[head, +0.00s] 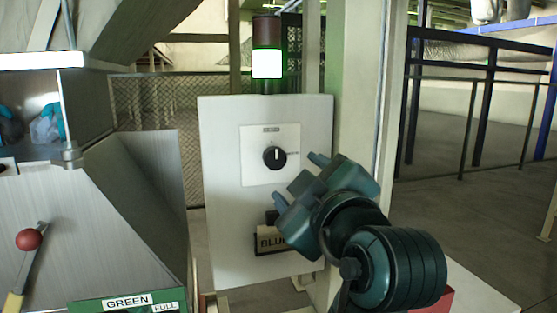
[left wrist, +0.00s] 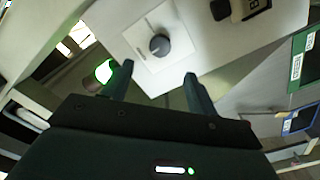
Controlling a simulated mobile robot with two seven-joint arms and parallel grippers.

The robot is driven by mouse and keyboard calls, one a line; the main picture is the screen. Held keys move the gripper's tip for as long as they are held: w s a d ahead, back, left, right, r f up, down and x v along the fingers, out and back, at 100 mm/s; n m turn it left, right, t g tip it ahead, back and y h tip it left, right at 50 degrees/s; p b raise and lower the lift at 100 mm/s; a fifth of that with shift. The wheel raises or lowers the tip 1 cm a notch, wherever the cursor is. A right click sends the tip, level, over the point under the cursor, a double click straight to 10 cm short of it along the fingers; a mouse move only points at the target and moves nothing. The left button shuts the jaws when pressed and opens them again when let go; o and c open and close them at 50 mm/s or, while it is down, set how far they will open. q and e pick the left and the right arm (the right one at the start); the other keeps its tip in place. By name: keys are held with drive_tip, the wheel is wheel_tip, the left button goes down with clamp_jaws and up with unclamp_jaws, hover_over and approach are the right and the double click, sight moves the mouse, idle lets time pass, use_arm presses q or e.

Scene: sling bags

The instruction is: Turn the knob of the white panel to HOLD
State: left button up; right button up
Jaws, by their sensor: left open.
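The white panel (head: 225,225) stands upright in the middle of the head view. A black round knob (head: 275,157) sits on its pale square plate, its white mark pointing about straight up. Small print above and right of the knob is too small to read. My left gripper (head: 297,180) is open and empty, in front of the panel, just right of and below the knob in the picture. In the left wrist view, the knob (left wrist: 159,45) shows beyond and between the open fingers (left wrist: 160,72), apart from them. My right gripper is not in view.
A signal lamp (head: 267,62) glows white-green above the panel. A metal machine with a red-ball lever (head: 29,239) and a GREEN sign (head: 126,302) stands left. A post (head: 360,90) is right.

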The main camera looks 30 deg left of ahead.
sight(277, 161)
use_arm(q)
drive_tip(key=p+x, duration=0.3)
drive_tip(key=x, duration=0.8)
drive_tip(key=shift+c, duration=0.5)
drive_tip(key=c, duration=0.9)
